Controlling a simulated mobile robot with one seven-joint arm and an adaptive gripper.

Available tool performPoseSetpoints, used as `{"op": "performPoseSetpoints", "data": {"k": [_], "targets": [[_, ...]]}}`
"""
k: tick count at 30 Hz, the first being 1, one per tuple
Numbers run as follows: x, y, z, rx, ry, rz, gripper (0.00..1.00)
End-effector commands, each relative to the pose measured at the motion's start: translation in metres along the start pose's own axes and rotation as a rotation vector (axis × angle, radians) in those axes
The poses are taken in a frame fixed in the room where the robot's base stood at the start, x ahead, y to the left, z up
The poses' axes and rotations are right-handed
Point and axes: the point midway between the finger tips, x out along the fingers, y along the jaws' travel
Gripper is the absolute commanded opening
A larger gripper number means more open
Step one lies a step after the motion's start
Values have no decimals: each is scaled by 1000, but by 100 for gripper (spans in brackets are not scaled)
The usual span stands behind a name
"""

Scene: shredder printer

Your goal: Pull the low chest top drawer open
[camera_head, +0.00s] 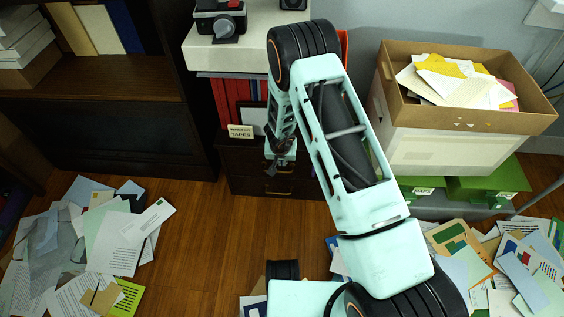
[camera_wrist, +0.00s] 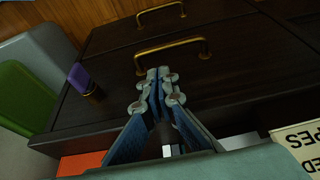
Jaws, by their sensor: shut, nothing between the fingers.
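The low chest (camera_head: 240,183) is dark wood and stands in the middle, with two drawers, one above the other. Its top drawer's brass handle is close to the fingertips in the wrist view (camera_wrist: 172,48). The lower drawer's brass handle (camera_head: 278,193) also shows farther off in the wrist view (camera_wrist: 161,12). Both drawer fronts look shut. My gripper (camera_wrist: 158,78) is shut and empty, its fingertips just short of the top handle and apart from it as far as I can see. In the head view, my gripper (camera_head: 275,166) partly hides the top drawer front.
A sign (camera_head: 240,131) stands on the chest. A small purple-capped object (camera_wrist: 84,80) is beside the gripper in the wrist view. Green boxes (camera_head: 485,180) and a cardboard box (camera_head: 520,117) of papers stand to the right. Papers (camera_head: 125,240) litter the floor; wooden floor before the chest is clear.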

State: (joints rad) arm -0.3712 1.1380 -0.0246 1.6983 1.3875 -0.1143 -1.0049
Motion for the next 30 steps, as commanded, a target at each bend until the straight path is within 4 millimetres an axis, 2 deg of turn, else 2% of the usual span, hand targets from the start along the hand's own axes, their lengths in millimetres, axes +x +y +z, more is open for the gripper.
{"op": "performPoseSetpoints", "data": {"k": [1, 6, 12, 30], "targets": [[14, 1, 2, 1, -1, 1, 0], [42, 0, 1, 0, 0, 0, 0], [58, 0, 0, -2, 0, 0, 0], [60, 0, -1, -2, 1, 0, 0]]}}
